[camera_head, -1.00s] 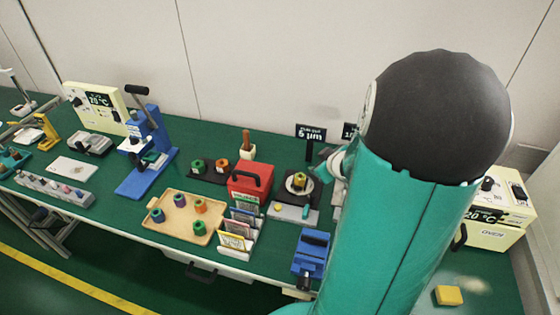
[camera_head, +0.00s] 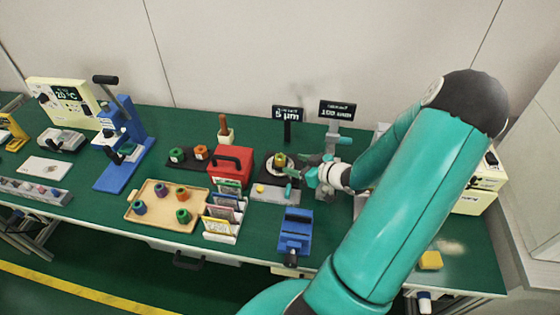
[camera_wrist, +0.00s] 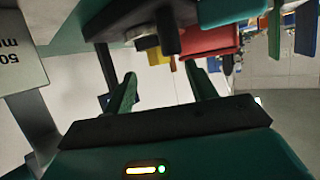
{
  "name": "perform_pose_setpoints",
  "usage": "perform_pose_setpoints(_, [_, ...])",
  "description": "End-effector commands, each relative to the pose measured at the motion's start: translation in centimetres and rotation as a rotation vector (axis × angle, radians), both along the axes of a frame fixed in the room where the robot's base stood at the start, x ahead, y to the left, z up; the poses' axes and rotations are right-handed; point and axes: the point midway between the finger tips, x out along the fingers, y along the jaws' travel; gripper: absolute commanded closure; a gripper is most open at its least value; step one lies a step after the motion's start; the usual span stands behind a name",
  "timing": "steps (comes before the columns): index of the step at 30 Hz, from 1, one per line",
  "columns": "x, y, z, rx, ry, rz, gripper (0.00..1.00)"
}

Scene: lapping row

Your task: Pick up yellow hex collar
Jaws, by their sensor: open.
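The yellow hex collar (camera_head: 280,160) sits on a pale round disc on the dark lapping machine, just left of my gripper in the head view. My gripper (camera_head: 297,166) is beside it, with its teal fingers pointing left toward it. In the wrist view my gripper (camera_wrist: 160,78) has its two fingers well apart, with nothing held between them. A small yellow patch near the top of the wrist view may be the collar; dark parts there partly hide it.
A red case (camera_head: 230,166) stands left of the machine, with card holders (camera_head: 222,215) in front. A blue vise (camera_head: 295,232) is nearer the front edge. Two black signs (camera_head: 287,113) stand behind. A wooden tray (camera_head: 160,215) holds several collars. A yellow block (camera_head: 430,260) lies at right.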

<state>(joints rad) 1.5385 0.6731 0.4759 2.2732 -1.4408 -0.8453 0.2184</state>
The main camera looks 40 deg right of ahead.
Motion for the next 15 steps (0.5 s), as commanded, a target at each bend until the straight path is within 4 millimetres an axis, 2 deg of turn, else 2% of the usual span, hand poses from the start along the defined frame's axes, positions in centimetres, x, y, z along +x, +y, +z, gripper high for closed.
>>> perform_pose_setpoints(7, [2.0, 0.2, -0.7, 0.001, 0.001, 0.0, 0.44])
perform_pose_setpoints(15, [5.7, 0.6, -1.8, 0.001, 0.001, 0.001, 0.44])
